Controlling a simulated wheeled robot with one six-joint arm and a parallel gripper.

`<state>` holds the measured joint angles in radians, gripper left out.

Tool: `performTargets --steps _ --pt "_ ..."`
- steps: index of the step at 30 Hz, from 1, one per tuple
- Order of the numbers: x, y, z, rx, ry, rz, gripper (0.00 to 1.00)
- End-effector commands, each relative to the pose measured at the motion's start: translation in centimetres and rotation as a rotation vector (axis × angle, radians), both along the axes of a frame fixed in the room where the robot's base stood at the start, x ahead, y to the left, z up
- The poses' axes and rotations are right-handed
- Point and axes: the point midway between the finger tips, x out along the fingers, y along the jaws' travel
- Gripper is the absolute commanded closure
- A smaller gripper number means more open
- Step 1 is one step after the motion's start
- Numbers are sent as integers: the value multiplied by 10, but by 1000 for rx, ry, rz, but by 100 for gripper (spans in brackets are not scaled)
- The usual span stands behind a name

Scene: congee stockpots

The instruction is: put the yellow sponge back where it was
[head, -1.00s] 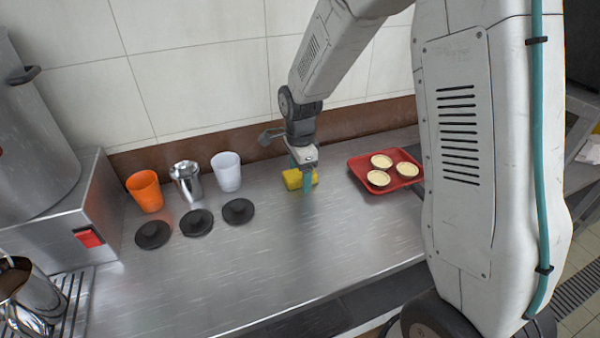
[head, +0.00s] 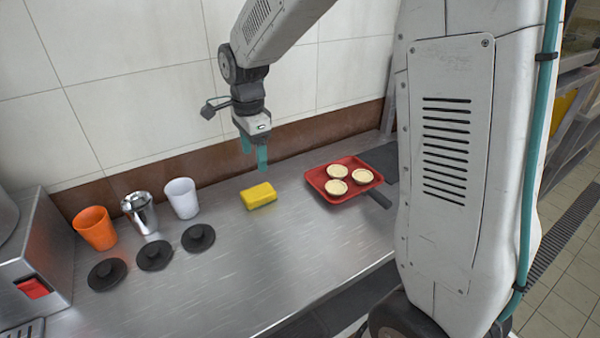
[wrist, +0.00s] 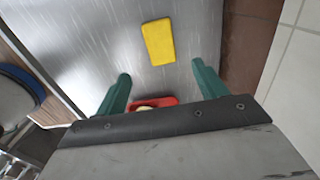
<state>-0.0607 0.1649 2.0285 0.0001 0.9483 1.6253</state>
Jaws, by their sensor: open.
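The yellow sponge (head: 258,196) lies flat on the steel counter, between the row of cups and the red tray. It also shows in the wrist view (wrist: 158,42), beyond my fingertips and apart from them. My gripper (head: 255,157) is above the counter near the back wall, over and slightly behind the sponge. In the wrist view its two green fingers (wrist: 160,72) are spread wide with nothing between them.
A red tray (head: 319,181) with three tarts stands to the right. An orange cup (head: 95,228), a metal cup (head: 139,212) and a white cup (head: 182,198) stand to the left, with three black lids (head: 155,256) before them. The front counter (head: 265,260) is clear.

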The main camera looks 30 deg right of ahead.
Motion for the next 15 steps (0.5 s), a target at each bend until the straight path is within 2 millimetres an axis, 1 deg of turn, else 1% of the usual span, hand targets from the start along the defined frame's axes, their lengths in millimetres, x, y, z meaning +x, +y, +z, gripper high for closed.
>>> performTargets --steps 2,5,8,9,10,11,12,14,15 --pt "-7 -1 7 0 -5 32 29" --pt "-28 -5 26 -1 -18 146 29" --pt "-66 -10 51 -5 -36 335 29" --pt "-84 -12 60 -8 -41 422 29" --pt "-97 -14 67 -11 -47 490 29" --pt "-110 -16 73 -14 -51 556 29" --pt "-128 -18 79 -18 -57 645 29" --pt "-156 -21 86 -25 -63 778 29" --pt "-173 -22 90 -31 -69 867 29"
